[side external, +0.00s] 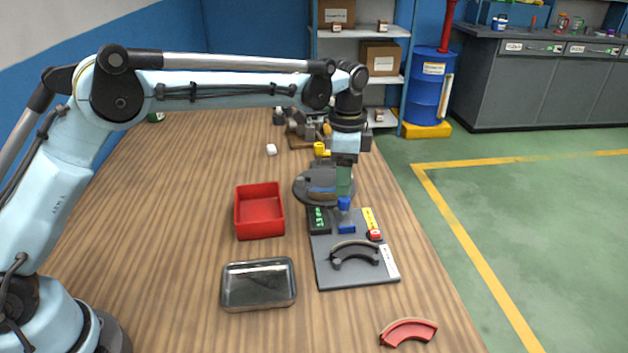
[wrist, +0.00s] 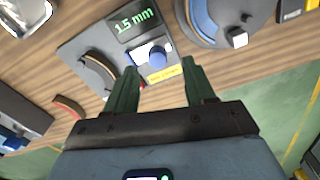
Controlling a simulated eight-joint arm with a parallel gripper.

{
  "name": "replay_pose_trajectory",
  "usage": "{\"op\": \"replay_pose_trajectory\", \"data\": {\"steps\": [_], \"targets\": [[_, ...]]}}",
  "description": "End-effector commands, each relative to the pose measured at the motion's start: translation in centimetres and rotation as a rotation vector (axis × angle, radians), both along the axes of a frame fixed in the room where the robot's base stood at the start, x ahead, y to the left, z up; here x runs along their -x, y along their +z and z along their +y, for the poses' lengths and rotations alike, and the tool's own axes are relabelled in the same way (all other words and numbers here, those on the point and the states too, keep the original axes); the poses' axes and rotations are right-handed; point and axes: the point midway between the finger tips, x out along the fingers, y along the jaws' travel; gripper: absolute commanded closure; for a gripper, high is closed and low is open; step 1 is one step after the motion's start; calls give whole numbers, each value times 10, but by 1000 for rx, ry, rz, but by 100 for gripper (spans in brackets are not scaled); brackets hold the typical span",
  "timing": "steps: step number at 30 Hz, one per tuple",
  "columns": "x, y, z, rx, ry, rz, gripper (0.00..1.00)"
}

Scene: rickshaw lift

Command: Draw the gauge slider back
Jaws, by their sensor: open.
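The gauge is a grey plate (side external: 325,277) on the wooden table. It carries a display (side external: 319,219), which reads 1.5 mm in the wrist view (wrist: 135,22). The gauge slider is a blue block (side external: 346,229) with a round blue knob (side external: 344,203); the knob also shows in the wrist view (wrist: 158,57). A dark curved shoe (side external: 354,250) lies on the plate. My gripper (side external: 344,190) points down just above the knob. In the wrist view my gripper (wrist: 160,78) is open with two green fingers apart and nothing between them; the knob appears beyond the gap.
A grey round disc (side external: 311,197) with a blue part stands behind the gauge, close to my gripper. A red bin (side external: 259,228) and a metal tray (side external: 258,303) are to the left. A red curved piece (side external: 408,331) lies near the right table edge.

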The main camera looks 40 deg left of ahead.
Motion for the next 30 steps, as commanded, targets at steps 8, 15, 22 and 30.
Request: {"op": "replay_pose_trajectory", "data": {"steps": [8, 15, 22, 30], "targets": [[0, 52, 1, 0, 1, -1, 46], [0, 74, 1, -1, 1, -2, 46], [0, 78, 1, -1, 1, -2, 46], [1, 80, 2, 0, 11, -7, 46]]}}
